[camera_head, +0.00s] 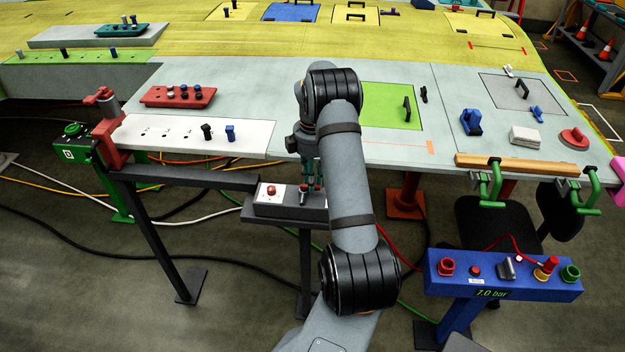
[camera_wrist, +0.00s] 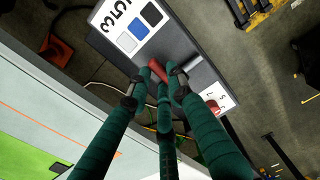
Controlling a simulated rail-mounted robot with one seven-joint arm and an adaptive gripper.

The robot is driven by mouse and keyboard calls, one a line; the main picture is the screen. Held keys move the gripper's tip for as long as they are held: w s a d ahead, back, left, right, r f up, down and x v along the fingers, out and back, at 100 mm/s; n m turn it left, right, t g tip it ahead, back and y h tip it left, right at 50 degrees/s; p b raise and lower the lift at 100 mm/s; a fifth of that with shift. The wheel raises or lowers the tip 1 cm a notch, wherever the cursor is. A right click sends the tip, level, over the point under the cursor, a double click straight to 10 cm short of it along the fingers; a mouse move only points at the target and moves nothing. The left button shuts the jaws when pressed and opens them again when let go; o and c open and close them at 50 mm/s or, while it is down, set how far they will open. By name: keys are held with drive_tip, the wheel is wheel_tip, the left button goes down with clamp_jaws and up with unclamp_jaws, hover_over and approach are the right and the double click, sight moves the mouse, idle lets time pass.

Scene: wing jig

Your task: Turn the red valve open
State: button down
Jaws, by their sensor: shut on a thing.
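My gripper (camera_wrist: 162,82) has dark green fingers, closed around a short red handle (camera_wrist: 158,69) on a dark grey control box (camera_wrist: 188,48). This handle appears to be the red valve; the fingers hide part of it. In the head view my gripper (camera_head: 311,184) reaches down to the same grey box (camera_head: 262,211), below the front edge of the wing panel. My arm and fingers hide much of the box's right part there. I cannot tell the valve's turn angle for certain.
A red button (camera_head: 271,190) on a white plate sits left on the box; it also shows in the wrist view (camera_wrist: 212,106). A numbered display label (camera_wrist: 122,20) is at its other end. The white plate (camera_head: 180,136) and wing edge lie close above. Cables cross the floor.

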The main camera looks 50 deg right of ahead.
drive_tip(key=shift+s+a+f+m+b, duration=0.25)
drive_tip(key=shift+a+m+b, duration=0.05)
drive_tip(key=shift+m+b, duration=0.3)
drive_tip(key=shift+a+f+m+b, duration=0.1)
drive_tip(key=shift+a+m+b, duration=0.1)
drive_tip(key=shift+m+b, duration=0.75)
drive_tip(key=m+b, duration=0.1)
drive_tip(key=m, duration=0.1)
drive_tip(key=a+m+b, duration=0.1)
drive_tip(key=m+b, duration=0.1)
drive_tip(key=m, duration=0.1)
drive_tip(key=shift+s+a+m, duration=0.15)
drive_tip(key=shift+m, duration=0.1)
drive_tip(key=m+b, duration=0.1)
drive_tip(key=m, duration=0.1)
drive_tip(key=a+m+b, duration=0.1)
drive_tip(key=m, duration=0.1)
drive_tip(key=shift+m, duration=0.3)
drive_tip(key=shift+w+a+r+m+b, duration=0.15)
drive_tip(key=shift+m+b, duration=0.1)
drive_tip(key=shift+m, duration=0.5)
drive_tip(key=shift+w+a+m+b, duration=0.15)
drive_tip(key=shift+m+b, duration=0.1)
drive_tip(key=shift+m, duration=0.55)
drive_tip(key=shift+w+a+r+m+b, duration=0.15)
drive_tip(key=shift+m+b, duration=0.1)
drive_tip(key=shift+m, duration=0.5)
